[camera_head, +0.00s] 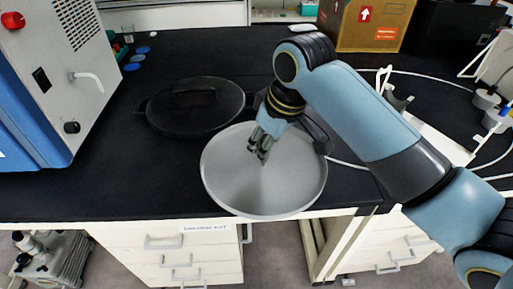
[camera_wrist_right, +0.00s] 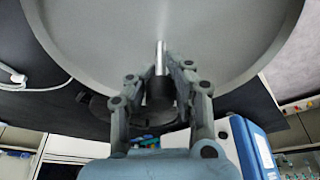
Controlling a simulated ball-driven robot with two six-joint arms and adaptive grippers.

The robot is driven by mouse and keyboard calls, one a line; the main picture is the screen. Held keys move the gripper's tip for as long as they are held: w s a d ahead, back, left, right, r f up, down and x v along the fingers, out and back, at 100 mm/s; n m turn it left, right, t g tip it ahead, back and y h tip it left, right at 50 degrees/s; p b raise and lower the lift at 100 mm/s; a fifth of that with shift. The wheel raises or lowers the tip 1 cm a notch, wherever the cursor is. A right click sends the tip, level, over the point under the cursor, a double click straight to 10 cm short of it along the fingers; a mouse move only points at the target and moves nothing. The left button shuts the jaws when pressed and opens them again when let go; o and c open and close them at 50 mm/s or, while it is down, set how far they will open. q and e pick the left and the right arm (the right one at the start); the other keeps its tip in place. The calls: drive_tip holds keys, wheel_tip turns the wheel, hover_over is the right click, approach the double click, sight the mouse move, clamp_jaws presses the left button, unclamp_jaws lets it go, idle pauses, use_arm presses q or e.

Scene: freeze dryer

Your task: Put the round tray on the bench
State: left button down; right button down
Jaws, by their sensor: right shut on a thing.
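The round tray (camera_head: 225,185) is a wide, light grey metal disc with a low rim. In the head view it appears over the front part of the black bench (camera_head: 90,185), with its near rim at the bench's front edge. I cannot tell whether it touches the bench top. My right gripper (camera_head: 260,155) comes down over the tray's middle. My left gripper is not in view.
A black round lid (camera_head: 195,105) with a handle lies on the bench behind the tray. A blue and white machine (camera_head: 75,75) stands at the left. A cardboard box (camera_head: 370,25) is at the back right. White drawers (camera_head: 175,255) are below the bench.

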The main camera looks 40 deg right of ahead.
drive_tip(key=w+d+f, duration=0.1)
drive_tip(key=w+f, duration=0.1)
drive_tip(key=w+d+f, duration=0.1)
drive_tip(key=w, duration=0.2)
drive_tip(key=w+d+f, duration=0.2)
drive_tip(key=w, duration=0.1)
drive_tip(key=shift+w+f, duration=0.25)
drive_tip(key=shift+f, duration=0.1)
drive_tip(key=shift+a+f+b, duration=0.1)
drive_tip(key=shift+f+b, duration=0.2)
drive_tip(key=shift+f, duration=1.7)
drive_tip(key=c, duration=1.2)
unclamp_jaws()
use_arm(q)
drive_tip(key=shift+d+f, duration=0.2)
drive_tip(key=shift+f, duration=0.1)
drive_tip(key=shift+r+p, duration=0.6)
use_arm(e)
drive_tip(key=v, duration=1.2)
